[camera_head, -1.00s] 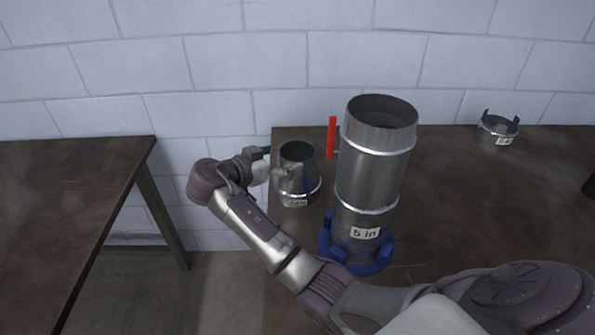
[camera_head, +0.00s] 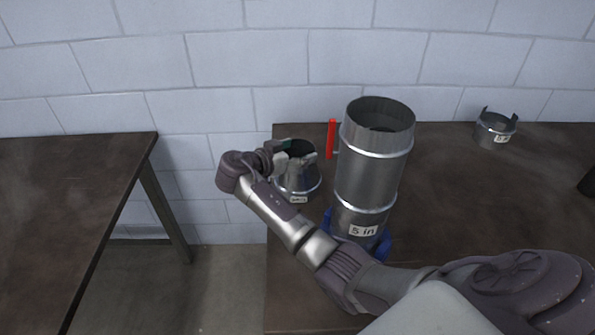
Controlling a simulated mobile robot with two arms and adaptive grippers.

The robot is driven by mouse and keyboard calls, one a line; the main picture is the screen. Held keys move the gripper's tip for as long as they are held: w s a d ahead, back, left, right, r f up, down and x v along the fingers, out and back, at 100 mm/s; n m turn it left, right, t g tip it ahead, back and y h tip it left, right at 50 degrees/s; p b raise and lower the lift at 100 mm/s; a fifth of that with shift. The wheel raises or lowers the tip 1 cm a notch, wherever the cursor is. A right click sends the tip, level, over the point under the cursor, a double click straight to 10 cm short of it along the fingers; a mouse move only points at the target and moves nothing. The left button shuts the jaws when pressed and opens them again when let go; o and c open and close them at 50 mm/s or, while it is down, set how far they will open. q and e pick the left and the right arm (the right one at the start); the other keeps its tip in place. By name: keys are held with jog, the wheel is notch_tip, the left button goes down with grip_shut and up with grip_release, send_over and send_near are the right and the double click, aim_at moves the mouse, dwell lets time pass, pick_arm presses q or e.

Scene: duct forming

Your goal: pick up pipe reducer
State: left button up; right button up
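The pipe reducer (camera_head: 300,183) is a short grey metal piece with a wider lower rim and a small white label. It stands upright on the right table, near that table's left edge. My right gripper (camera_head: 297,155) is at the reducer's upper part, with its fingers over the near side of the rim. The fingers look parted, but whether they touch the metal cannot be told. The gripper and wrist hide part of the reducer's left side. My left gripper is not in view.
A tall metal duct (camera_head: 372,178) labelled "5 in", with a red handle (camera_head: 331,139), stands in a blue holder (camera_head: 384,245) just right of the reducer. A small metal collar (camera_head: 495,129) sits at the back right. A gap separates the left table (camera_head: 60,215) from the right table (camera_head: 450,200).

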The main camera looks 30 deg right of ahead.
jog(key=c, duration=1)
jog(key=shift+r, duration=0.15)
